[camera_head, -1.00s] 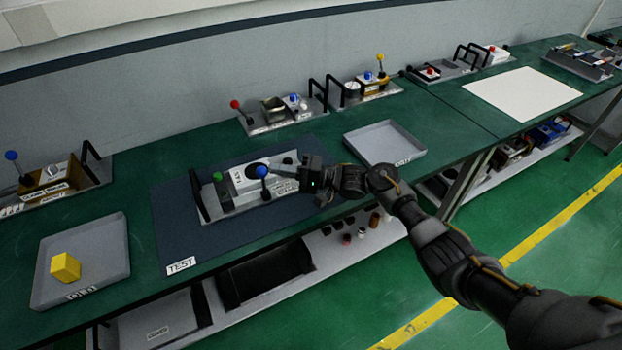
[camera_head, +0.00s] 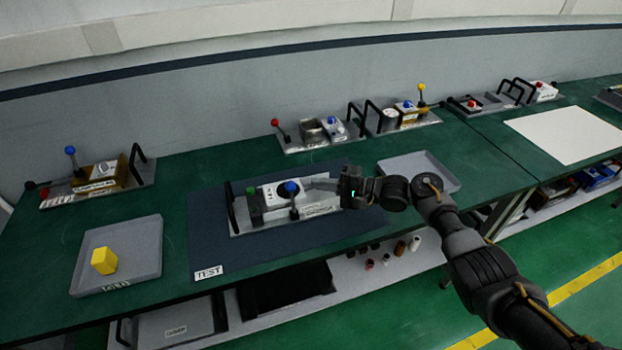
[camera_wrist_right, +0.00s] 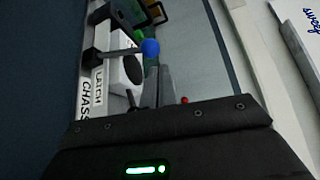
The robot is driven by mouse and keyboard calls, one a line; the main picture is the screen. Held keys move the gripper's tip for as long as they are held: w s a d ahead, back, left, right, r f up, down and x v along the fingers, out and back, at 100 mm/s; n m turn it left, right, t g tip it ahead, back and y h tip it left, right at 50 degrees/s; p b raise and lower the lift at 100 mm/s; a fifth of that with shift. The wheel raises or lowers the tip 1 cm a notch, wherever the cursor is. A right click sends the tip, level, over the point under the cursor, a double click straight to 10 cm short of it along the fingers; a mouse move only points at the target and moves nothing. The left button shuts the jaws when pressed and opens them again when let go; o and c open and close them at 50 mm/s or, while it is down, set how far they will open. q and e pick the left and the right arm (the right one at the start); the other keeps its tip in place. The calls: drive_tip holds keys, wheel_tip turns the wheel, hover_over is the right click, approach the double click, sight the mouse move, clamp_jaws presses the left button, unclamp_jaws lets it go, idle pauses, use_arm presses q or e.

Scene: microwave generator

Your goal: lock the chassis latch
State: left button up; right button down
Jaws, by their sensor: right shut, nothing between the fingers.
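The chassis unit (camera_head: 275,222) lies on the dark blue TEST mat, with a white block and a round dark disc. In the right wrist view the blue ball (camera_wrist_right: 150,47) is just beyond the fingertips, and the label reading CHASSIS LATCH (camera_wrist_right: 97,88) is partly cut off. My right gripper (camera_head: 308,183) is shut and empty, right of the ball; its fingers also show in the wrist view (camera_wrist_right: 158,82). I cannot tell whether they touch the lever. My left gripper is out of view.
A green button (camera_head: 252,190) and black handle (camera_head: 231,206) are at the unit's left end. An empty grey tray (camera_head: 432,166) is behind my right arm. Other lever units line the wall.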

drive_tip(key=r+b+v, duration=0.1)
drive_tip(key=b+v, duration=0.1)
drive_tip(key=v, duration=0.8)
drive_tip(key=shift+w+r+b, duration=0.2)
drive_tip(key=shift+r+b, duration=0.1)
drive_tip(key=shift+b, duration=0.05)
drive_tip(key=shift+a, duration=0.1)
